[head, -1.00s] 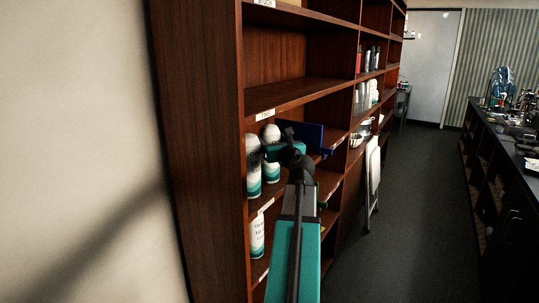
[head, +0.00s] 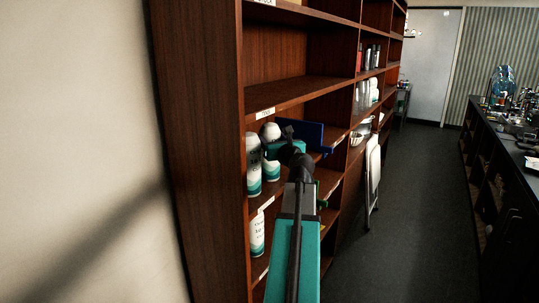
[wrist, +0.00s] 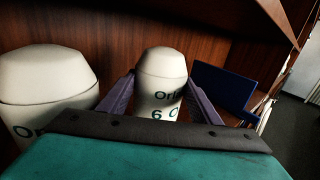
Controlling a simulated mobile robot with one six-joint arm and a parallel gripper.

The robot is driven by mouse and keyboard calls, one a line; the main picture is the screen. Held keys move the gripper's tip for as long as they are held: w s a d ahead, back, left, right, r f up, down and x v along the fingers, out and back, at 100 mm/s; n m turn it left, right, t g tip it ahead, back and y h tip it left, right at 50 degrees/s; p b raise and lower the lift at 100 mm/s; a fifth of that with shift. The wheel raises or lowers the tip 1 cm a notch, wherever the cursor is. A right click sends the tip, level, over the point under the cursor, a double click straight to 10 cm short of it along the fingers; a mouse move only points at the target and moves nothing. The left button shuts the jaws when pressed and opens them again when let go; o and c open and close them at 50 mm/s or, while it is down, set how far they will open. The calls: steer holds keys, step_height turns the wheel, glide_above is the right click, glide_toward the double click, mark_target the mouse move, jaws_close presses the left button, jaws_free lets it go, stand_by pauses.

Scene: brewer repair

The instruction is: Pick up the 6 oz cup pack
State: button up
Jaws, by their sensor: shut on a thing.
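The 6 oz cup pack (wrist: 161,82) is a white cylinder with a domed top and dark lettering that includes a "6". In the wrist view it stands upright between the two fingers of my gripper (wrist: 160,98), which is shut on it. Its lower part is hidden behind my gripper's body. In the head view the pack (head: 272,170) shows on the middle shelf, partly covered by my gripper (head: 268,150). I cannot tell whether its base touches the shelf.
A larger white pack (head: 254,165) stands close on the left, also in the wrist view (wrist: 45,85). A blue bin (head: 308,135) is to the right. Another pack (head: 257,232) stands on the shelf below. A shelf board is close above. The aisle floor (head: 410,200) is clear.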

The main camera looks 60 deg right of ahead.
mark_target(273, 129)
steer(key=shift+r, duration=0.1)
steer(key=shift+r+b, duration=0.3)
steer(key=shift+r, duration=1.2)
steer(key=shift+s+r, duration=0.1)
steer(key=shift+r, duration=0.1)
steer(key=w+a+r+b+v, duration=0.1)
steer(key=b+v, duration=0.6)
steer(key=v, duration=0.8)
steer(key=shift+s+a+r, duration=0.2)
steer(key=shift+s+a, duration=0.1)
steer(key=shift+s, duration=0.1)
